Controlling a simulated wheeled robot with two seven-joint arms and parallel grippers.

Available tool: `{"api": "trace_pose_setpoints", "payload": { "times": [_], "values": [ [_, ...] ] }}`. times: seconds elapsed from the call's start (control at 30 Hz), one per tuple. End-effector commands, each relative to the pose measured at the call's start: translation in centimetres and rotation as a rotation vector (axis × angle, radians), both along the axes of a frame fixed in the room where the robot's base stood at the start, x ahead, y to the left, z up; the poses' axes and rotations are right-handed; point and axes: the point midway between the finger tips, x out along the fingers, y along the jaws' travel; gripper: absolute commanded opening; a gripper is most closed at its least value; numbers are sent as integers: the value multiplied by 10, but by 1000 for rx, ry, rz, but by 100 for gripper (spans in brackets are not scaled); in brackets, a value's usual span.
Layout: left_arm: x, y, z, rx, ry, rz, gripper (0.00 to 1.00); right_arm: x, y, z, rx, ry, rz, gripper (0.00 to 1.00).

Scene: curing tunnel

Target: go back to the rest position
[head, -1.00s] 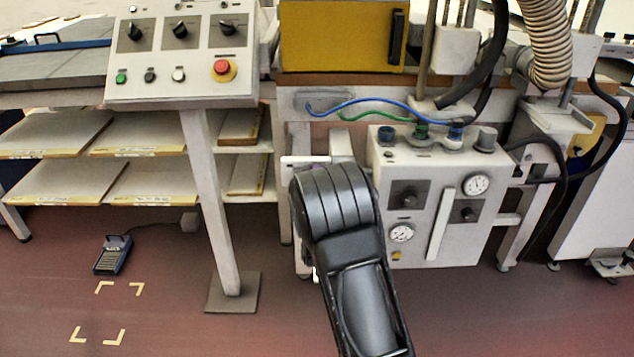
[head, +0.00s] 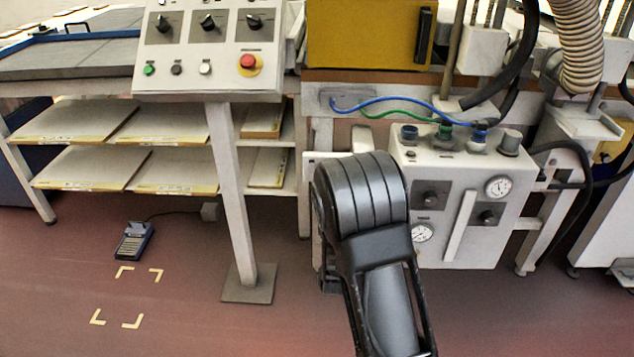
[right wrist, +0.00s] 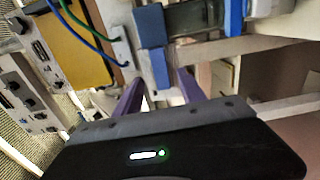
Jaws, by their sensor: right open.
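My right arm (head: 365,210) rises from the bottom of the head view, in front of the grey-white pump cabinet. Its gripper is mostly hidden behind the arm there. In the right wrist view my right gripper (right wrist: 160,78) shows two purple fingers spread apart, with nothing held between them. Blue and white parts (right wrist: 152,30) appear beyond the fingertips; I cannot tell how far off they are. My left arm and gripper are not in view.
The control panel (head: 205,45) on its post (head: 235,200) stands left of my arm. Racks of boards (head: 75,125) are behind it. The gauge cabinet (head: 465,200) is close at right. A foot pedal (head: 134,240) and yellow marks lie on otherwise open floor at left.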

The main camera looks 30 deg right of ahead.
Motion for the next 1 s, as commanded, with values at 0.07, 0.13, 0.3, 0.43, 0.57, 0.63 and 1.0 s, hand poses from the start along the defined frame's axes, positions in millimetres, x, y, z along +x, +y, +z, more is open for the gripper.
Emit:
{"api": "trace_pose_setpoints", "payload": {
  "times": [0.07,0.13,0.3,0.43,0.57,0.63,1.0],
  "values": [
    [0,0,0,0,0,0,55,0,0,0,0,0,0,47],
    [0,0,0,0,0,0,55,0,0,0,0,0,0,47],
    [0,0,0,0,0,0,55,0,0,-1,21,-14,0,47],
    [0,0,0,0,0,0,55,1,1,-11,146,-54,1,47],
    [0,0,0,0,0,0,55,1,23,-51,443,-79,14,47],
    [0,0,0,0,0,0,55,-1,56,-90,663,-58,18,47],
    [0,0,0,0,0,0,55,-124,252,-278,1557,307,-344,47]
  ]
}}
